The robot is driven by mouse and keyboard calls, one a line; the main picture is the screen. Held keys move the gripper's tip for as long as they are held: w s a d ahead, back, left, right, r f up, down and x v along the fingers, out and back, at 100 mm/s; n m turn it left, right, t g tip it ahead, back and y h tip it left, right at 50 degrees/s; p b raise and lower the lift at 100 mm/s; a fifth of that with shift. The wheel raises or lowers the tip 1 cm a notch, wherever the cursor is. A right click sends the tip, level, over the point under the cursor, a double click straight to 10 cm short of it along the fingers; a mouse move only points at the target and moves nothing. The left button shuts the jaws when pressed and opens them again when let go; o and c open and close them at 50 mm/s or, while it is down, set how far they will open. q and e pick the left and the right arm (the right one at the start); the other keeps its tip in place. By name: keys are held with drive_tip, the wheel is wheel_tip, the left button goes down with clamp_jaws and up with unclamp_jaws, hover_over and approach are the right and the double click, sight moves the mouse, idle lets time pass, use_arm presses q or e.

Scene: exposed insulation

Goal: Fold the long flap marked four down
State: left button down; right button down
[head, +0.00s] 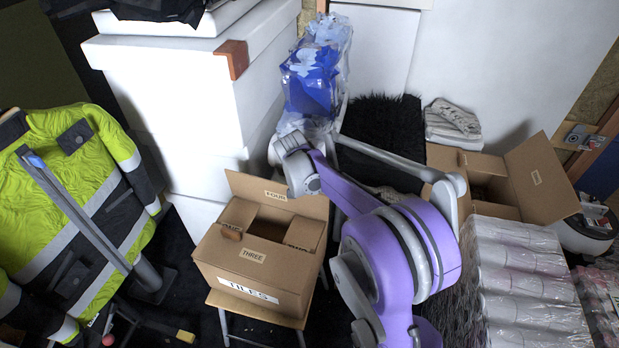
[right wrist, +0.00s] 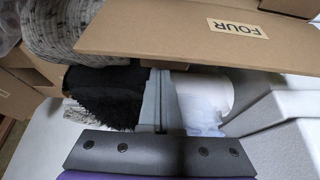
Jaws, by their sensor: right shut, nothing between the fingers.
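The cardboard box (head: 240,275) labelled TILES sits on a small stand. Its long flap marked FOUR (head: 260,192) stands up along the back edge. The flap marked THREE (head: 252,255) lies along the front of the opening; the dark inside shows between them. My right arm reaches to the upper right corner of flap FOUR, and its wrist covers that corner. In the right wrist view, my right gripper (right wrist: 160,90) is shut and empty. Its tips are close to the edge of flap FOUR (right wrist: 230,35); whether they touch is unclear. My left gripper is not in view.
A white cabinet (head: 170,110) stands behind and left of the box. A hi-vis jacket (head: 90,160) hangs at the left. Another open carton (head: 535,185) and plastic-wrapped rolls (head: 525,280) stand at the right. A blue bag (head: 312,85) is behind my wrist.

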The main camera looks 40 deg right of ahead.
drive_tip(key=s+a+f+t+h+b, duration=0.1)
drive_tip(key=s+a+f+h+b, duration=0.1)
drive_tip(key=a, duration=0.2)
drive_tip(key=s+a+f+t+h+b, duration=0.1)
drive_tip(key=s+a+h+b, duration=0.1)
drive_tip(key=s+a, duration=0.1)
drive_tip(key=s+a+f+t+h+b, duration=0.2)
drive_tip(key=a, duration=0.2)
drive_tip(key=shift+s+a+f, duration=0.3)
drive_tip(key=shift+s+a, duration=0.05)
drive_tip(key=shift+a, duration=0.05)
drive_tip(key=shift+s+a+f+b, duration=0.3)
drive_tip(key=shift+a+f+b, duration=0.15)
drive_tip(key=shift+f, duration=0.25)
drive_tip(key=shift+d+r, duration=0.1)
